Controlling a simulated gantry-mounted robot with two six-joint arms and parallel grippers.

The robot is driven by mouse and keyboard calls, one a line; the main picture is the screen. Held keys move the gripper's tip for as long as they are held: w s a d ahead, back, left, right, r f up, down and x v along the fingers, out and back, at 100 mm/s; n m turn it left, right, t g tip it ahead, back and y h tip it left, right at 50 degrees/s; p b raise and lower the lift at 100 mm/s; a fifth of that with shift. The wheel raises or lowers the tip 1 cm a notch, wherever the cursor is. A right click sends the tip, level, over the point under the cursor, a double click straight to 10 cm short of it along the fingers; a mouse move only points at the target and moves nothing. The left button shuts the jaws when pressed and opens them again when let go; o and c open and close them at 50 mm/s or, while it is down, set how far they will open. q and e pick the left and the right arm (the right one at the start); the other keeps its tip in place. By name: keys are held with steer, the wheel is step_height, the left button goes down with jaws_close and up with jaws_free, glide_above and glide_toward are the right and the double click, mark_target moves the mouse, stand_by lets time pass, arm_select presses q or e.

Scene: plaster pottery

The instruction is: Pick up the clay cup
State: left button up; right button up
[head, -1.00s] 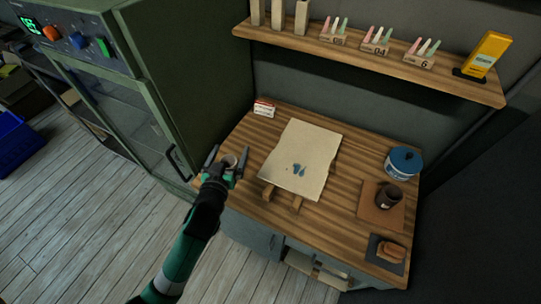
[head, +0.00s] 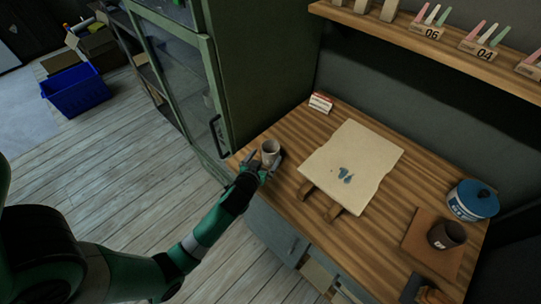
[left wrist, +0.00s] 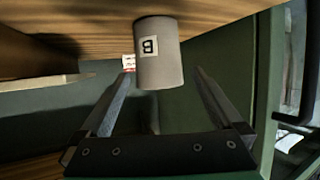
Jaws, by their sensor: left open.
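A small grey clay cup (head: 270,152) stands upright at the left corner of the wooden table (head: 300,140), near the green cabinet. In the left wrist view the cup (left wrist: 160,60) shows a white label with a dark letter, like a B. My left gripper (head: 264,159) is open, its fingers pointing at the cup. In the wrist view the fingertips (left wrist: 164,76) lie on either side of the cup's lower part in the picture, with gaps showing; whether they touch it I cannot tell. A second, dark brown cup (head: 446,235) stands on a brown mat at the right. My right gripper is not in view.
A cream sheet (head: 352,165) with blue pieces lies mid-table, with wooden pieces (head: 322,203) at its front edge. A small box (head: 320,103) stands behind. A blue-lidded pot (head: 472,200) stands at the right. The green cabinet (head: 212,100) borders the table's left side.

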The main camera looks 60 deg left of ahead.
mark_target(273, 145)
arm_select(q)
steer(key=x, duration=0.2)
steer(key=b+x, duration=0.1)
steer(key=x, duration=0.2)
steer(key=shift+w+r, duration=0.2)
steer(key=shift+w, duration=0.05)
steer(key=c, duration=1.5)
steer(key=shift+r, duration=0.55)
step_height(273, 145, up, 3)
steer(key=shift+f+p, duration=0.15)
steer(key=shift+p, duration=0.6)
steer(key=r+p+v, duration=0.1)
steer(key=p+v, duration=0.1)
steer(key=v, duration=0.3)
steer(key=w+p+v, duration=0.1)
steer(key=p+v, duration=0.2)
steer(key=v, duration=0.3)
steer(key=w+r+p+v, duration=0.1)
steer(key=p+v, duration=0.2)
steer(key=v, duration=0.2)
steer(key=shift+d+r, duration=0.45)
steer(key=shift+d, duration=0.05)
